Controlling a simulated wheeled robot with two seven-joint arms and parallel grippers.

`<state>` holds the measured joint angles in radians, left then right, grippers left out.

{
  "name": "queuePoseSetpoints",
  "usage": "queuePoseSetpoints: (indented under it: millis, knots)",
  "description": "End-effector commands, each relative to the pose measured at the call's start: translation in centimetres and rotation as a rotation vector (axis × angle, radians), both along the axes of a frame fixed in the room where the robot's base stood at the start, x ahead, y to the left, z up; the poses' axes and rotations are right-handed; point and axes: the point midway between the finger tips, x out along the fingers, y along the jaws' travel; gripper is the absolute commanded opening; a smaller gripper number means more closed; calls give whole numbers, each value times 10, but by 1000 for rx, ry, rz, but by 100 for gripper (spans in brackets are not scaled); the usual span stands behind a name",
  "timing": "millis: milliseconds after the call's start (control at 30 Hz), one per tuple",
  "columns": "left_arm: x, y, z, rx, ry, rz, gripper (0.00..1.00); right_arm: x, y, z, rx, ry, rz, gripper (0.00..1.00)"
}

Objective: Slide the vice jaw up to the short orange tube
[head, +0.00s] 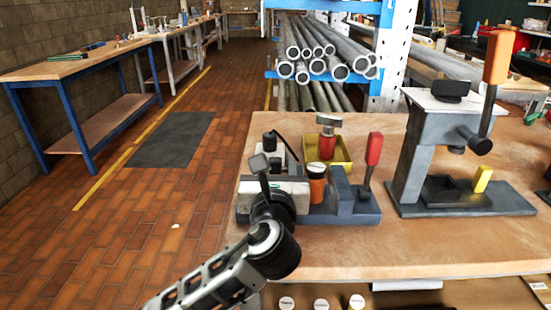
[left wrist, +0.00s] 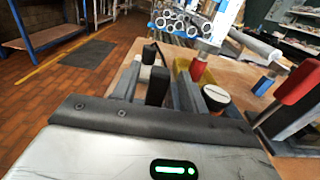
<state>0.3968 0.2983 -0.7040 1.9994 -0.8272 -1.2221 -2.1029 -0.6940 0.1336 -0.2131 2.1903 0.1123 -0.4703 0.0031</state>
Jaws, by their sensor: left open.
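The grey vice (head: 352,207) stands near the front of the wooden bench. The short orange tube (head: 317,188) stands upright on it, beside the upright jaw on its right. In the left wrist view its pale round top (left wrist: 215,97) shows. My left gripper (head: 282,160) is over the left part of the vice and hides much of the sliding jaw. In the left wrist view my left gripper (left wrist: 160,72) is open, its fingers apart on either side of a black upright knob (left wrist: 157,86), apparently the jaw's. I cannot tell whether the fingers touch it. My right gripper is out of view.
A red lever (head: 373,150) rises at the vice's right end. A grey press (head: 420,150) with an orange handle stands to the right. The bench front between them is clear.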

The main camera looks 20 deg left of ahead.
Motion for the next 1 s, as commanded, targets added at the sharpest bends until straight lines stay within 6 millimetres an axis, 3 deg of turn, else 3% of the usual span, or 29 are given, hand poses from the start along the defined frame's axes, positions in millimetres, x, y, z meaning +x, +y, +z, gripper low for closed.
queuePoseSetpoints:
  millis: [200,567,600,733,1000]
  knots:
    - [26,7,0,0,-1,0,44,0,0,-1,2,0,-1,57]
    - [32,9,0,-1,0,0,44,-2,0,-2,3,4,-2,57]
    - [32,9,0,-1,0,-1,41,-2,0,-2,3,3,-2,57]
    - [32,9,0,-1,0,-1,5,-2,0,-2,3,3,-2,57]
    - [31,13,3,-2,3,19,4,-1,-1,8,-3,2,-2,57]
